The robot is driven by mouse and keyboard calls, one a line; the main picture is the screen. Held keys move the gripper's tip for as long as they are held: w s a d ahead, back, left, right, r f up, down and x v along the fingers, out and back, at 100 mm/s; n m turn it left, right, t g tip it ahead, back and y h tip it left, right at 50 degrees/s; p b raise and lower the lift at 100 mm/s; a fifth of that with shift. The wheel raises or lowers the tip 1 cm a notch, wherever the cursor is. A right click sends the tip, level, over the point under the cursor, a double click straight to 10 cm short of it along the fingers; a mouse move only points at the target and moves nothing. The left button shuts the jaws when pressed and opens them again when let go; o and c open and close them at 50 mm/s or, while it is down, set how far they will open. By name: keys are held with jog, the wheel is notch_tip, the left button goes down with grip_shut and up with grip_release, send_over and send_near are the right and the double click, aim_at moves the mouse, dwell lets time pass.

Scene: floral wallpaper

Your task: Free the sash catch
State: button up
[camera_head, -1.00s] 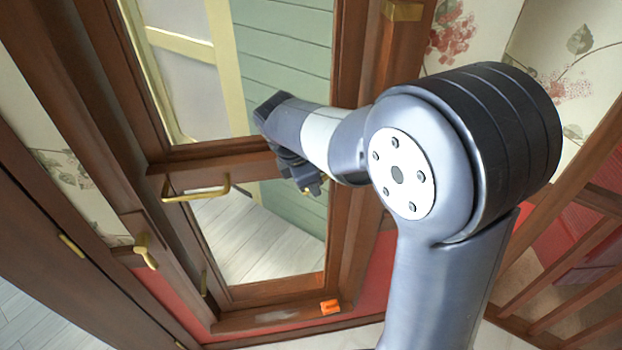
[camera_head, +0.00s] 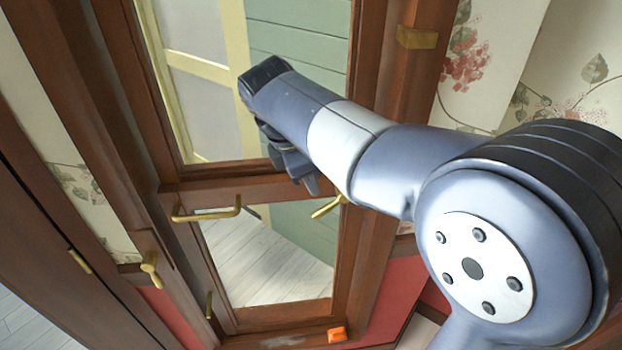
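A brown wooden sash (camera_head: 225,190) with upper and lower glass panes fills the middle of the view. A brass lever (camera_head: 328,207), which looks like the sash catch, sticks out at the right end of its middle rail. My gripper (camera_head: 306,186) points downward just up and left of this lever, in front of the rail. A small gap shows between the fingers and the lever in the picture; the depth between them is unclear. The gripper looks empty, but its finger opening is too small and dark to judge. A brass bar handle (camera_head: 207,214) is on the left of the rail.
Another brass lever (camera_head: 150,263) is on the left frame, and a brass block (camera_head: 417,38) is on the right frame. An orange piece (camera_head: 337,334) sits on the bottom sill. My arm covers much of the right side.

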jog(key=shift+m, duration=0.3)
jog(key=c, duration=0.3)
jog(key=m, duration=0.1)
jog(key=b, duration=0.1)
jog(key=m, duration=0.1)
jog(key=shift+s+a+r+m+t, duration=0.15)
jog(key=shift+s+a+m+t, duration=0.1)
jog(key=shift+a+m+t, duration=0.05)
jog(key=c, duration=0.3)
jog(key=m, duration=0.1)
jog(key=m+b, duration=0.1)
jog(key=s+m, duration=0.1)
jog(key=shift+a+r+m+b, duration=0.3)
jog(key=shift+r+m, duration=0.05)
jog(key=shift+m, duration=0.05)
grip_shut()
jog(key=m+t+y+b, duration=0.1)
jog(key=m+t+b, duration=0.1)
jog(key=m, duration=0.9)
send_near(319, 209)
jog(key=x, duration=0.6)
